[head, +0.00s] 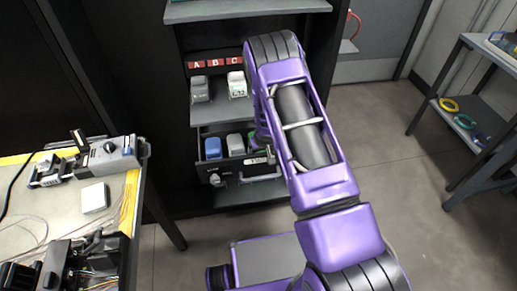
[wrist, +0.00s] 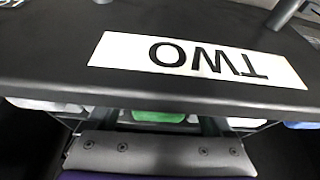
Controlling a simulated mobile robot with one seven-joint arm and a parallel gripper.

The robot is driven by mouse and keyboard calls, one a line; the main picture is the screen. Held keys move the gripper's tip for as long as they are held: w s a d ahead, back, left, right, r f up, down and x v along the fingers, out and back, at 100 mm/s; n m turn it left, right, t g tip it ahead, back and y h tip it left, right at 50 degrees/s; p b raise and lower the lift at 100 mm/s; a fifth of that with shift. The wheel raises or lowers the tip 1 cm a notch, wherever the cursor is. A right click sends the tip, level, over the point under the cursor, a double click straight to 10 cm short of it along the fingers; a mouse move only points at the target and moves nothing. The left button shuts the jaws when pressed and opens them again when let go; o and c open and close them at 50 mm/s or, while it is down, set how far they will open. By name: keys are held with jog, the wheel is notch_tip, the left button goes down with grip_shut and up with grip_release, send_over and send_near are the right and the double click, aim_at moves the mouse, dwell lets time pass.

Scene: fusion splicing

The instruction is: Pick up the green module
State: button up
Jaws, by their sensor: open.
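The green module (wrist: 158,116) shows in the wrist view as a thin strip below the edge of a black panel, which hides most of it. In the head view a small part of the green module (head: 252,141) shows at the right end of the pulled-out drawer (head: 232,169), beside my arm. My gripper (wrist: 145,128) is open, with its dark fingers spread to either side of the green strip; their tips are partly hidden. I cannot tell whether they touch the module. In the head view my arm hides most of the gripper.
A blue module (head: 212,147) and a white module (head: 235,144) share the drawer. A label reading TWO (wrist: 200,60) is upside down on the panel. Grey and white modules stand on the shelf (head: 208,113) above. A worktable (head: 118,215) with equipment is at left.

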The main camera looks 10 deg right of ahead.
jog(key=shift+w+f, duration=0.25)
jog(key=shift+f, duration=0.4)
jog(key=c, duration=1.2)
jog(key=shift+r, duration=0.15)
jog(key=shift+c, duration=0.2)
